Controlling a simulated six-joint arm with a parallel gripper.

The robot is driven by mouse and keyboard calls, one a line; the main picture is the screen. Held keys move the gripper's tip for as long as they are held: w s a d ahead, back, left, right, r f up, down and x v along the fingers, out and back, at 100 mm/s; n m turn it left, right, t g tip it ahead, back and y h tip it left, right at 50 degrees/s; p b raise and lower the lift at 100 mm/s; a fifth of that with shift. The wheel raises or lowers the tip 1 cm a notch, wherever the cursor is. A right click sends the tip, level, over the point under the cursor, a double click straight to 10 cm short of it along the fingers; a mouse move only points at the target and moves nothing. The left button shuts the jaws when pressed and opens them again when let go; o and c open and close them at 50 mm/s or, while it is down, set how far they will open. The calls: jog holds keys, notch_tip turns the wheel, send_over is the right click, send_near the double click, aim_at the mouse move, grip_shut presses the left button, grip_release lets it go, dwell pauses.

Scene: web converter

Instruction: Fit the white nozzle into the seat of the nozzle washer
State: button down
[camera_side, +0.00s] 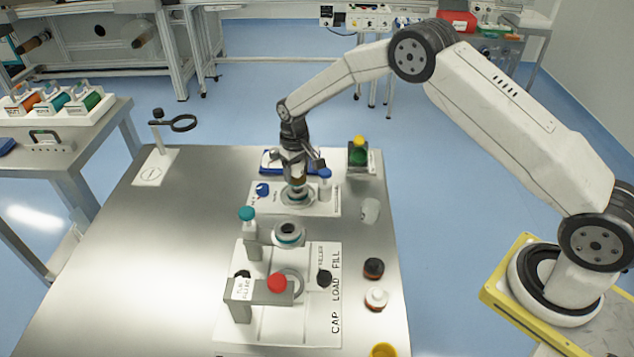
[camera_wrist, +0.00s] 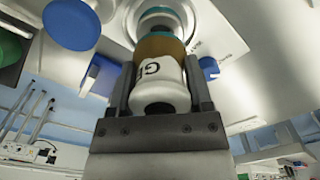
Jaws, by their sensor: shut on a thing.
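My gripper (camera_side: 296,172) is shut on an amber-and-white lettered piece (camera_wrist: 160,72), which looks like a small bottle. I cannot tell whether this is the white nozzle. Its far end is at or just above a round grey seat (camera_side: 297,197) on a white plate; the seat also shows in the wrist view (camera_wrist: 160,18). I cannot tell whether the two touch. The plate has a blue knob (camera_side: 262,189) and a blue-topped post (camera_side: 325,180); its lettering is unreadable. A whitish rounded piece (camera_side: 370,210) lies on the table to the right.
The nearer white station (camera_side: 318,325) has a teal-topped post (camera_side: 248,218), a ring (camera_side: 288,234) and a red knob (camera_side: 277,282). A black-topped piece (camera_side: 374,268), a white-topped piece (camera_side: 376,297) and a yellow cup (camera_side: 384,350) stand right. The table's left side is mostly clear.

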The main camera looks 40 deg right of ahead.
jog(key=shift+f, duration=1.6)
dwell(0.9)
grip_release()
jog(key=shift+r, duration=0.15)
jog(key=shift+r, duration=3.75)
jog(key=shift+s+r, duration=0.1)
